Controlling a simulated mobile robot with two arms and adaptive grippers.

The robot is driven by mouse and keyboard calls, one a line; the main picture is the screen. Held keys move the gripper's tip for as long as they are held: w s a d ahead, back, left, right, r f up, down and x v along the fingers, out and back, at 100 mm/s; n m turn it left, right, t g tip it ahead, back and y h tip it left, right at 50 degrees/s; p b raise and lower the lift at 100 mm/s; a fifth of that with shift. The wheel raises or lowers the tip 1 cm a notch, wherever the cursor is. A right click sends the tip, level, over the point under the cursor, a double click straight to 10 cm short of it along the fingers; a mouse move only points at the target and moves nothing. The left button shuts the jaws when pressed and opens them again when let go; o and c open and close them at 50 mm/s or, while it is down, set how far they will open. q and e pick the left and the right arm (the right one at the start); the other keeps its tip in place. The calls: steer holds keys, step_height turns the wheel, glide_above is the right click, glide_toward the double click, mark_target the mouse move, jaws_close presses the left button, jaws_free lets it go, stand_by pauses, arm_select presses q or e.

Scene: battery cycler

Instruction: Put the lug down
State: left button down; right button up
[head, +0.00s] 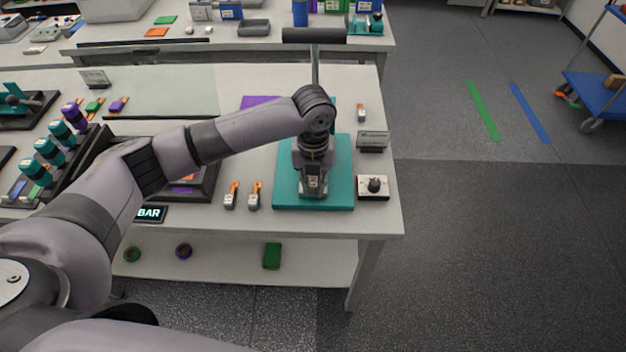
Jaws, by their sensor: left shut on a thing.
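My left gripper (313,190) points down over the front part of a teal pad (340,194) near the right end of the white table (390,215). It is shut on the lug, which is mostly hidden by the gripper itself. I cannot tell whether the lug touches the pad. My right gripper is not in view.
A white box with a black knob (373,187) sits close to the pad's right side. A dark tray (205,184) lies to the left, under my arm. A rack with teal and purple cylinders (48,150) is at far left.

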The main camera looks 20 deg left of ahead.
mark_target(313, 186)
arm_select(q)
steer(key=shift+f, duration=0.15)
steer(key=c, duration=1.5)
jaws_free()
step_height(313, 186, up, 12)
steer(key=b, duration=0.2)
steer(key=shift+r+b, duration=0.2)
steer(key=shift+b, duration=0.2)
